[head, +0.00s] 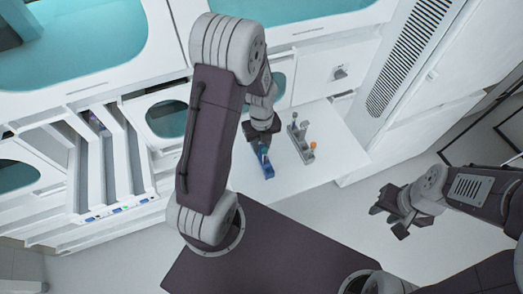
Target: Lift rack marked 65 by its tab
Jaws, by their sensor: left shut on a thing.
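A small blue rack (267,169) is at the white shelf, below my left gripper (263,146). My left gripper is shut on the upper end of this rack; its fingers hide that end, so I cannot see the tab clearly. No number can be read on the rack. I cannot tell whether its underside touches the shelf. My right gripper (389,218) is open and empty, out over the floor at the right, far from the rack.
A grey rack (299,140) with an orange piece (312,146) stands on the white shelf (334,151) just right of the blue rack. White sloping tracks (108,160) with small coloured labels are at the left. Cabinets with teal windows line the back.

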